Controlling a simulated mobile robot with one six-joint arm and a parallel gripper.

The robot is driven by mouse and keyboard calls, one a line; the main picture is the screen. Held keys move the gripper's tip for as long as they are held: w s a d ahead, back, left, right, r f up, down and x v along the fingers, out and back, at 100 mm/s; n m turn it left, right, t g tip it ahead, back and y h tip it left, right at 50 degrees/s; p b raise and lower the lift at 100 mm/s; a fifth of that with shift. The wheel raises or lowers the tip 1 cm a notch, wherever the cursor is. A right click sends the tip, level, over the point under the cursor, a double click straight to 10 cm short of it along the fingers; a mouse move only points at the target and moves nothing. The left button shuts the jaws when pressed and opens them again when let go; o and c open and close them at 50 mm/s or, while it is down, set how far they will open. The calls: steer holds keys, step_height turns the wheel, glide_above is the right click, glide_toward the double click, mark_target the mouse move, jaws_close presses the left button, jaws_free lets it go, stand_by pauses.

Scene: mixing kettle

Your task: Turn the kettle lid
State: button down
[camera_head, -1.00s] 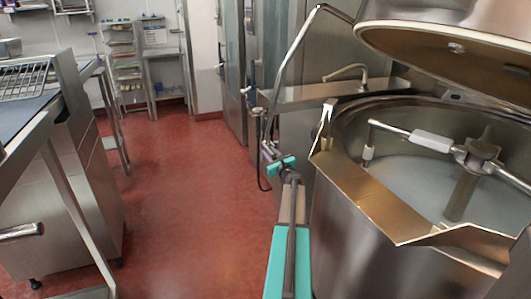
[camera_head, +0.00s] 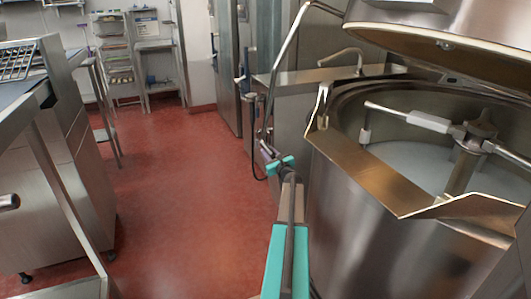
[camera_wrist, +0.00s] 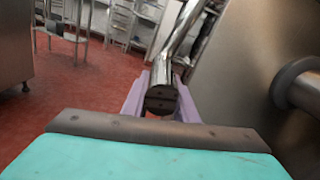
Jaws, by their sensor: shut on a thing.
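The kettle lid (camera_head: 440,48) is tilted open above the large steel kettle (camera_head: 375,215), its brown-edged underside facing down. A long bent metal bar (camera_head: 287,62) runs down from beside the lid, left of the kettle. My gripper (camera_head: 266,146) is at the lower end of this bar. In the wrist view, the lavender fingers of my gripper (camera_wrist: 160,95) are on both sides of the bar's dark round end (camera_wrist: 161,99), shut on it. The exact finger contact is partly hidden. Inside the kettle, a mixing arm (camera_head: 430,122) stands over pale contents.
A steel counter (camera_head: 60,150) stands at the left. A tap (camera_head: 342,57) rises behind the kettle. Shelves (camera_head: 115,50) stand at the back. The red floor (camera_head: 170,200) between is clear. The kettle's pouring spout (camera_head: 385,195) juts out close to my arm.

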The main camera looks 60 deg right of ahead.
mark_target(270, 147)
steer(key=shift+s+d+r, duration=0.15)
steer(key=shift+s+d, duration=0.15)
steer(key=shift+s, duration=0.05)
steer(key=c, duration=1.4)
jaws_free()
steer(key=shift+s, duration=0.1)
steer(key=shift+a, duration=0.15)
steer(key=shift+w, duration=0.2)
steer(key=shift+r, duration=0.8)
step_height(270, 147, up, 2)
steer(key=shift+s+r, duration=0.15)
steer(key=shift+s+a, duration=0.5)
steer(key=shift+a, duration=0.25)
steer(key=shift+s+a+r+b, duration=0.2)
steer(key=shift+s+a, duration=1.2)
steer(key=shift+a, duration=0.5)
steer(key=shift+s+a+r+b, duration=0.1)
steer(key=shift+s+a+r, duration=0.1)
steer(key=shift+s+a, duration=1.5)
steer(key=shift+s+a+r+b, duration=0.1)
steer(key=shift+s+a+r, duration=0.1)
steer(key=shift+s+a, duration=1.45)
steer(key=shift+w+a, duration=0.5)
steer(key=shift+w, duration=0.1)
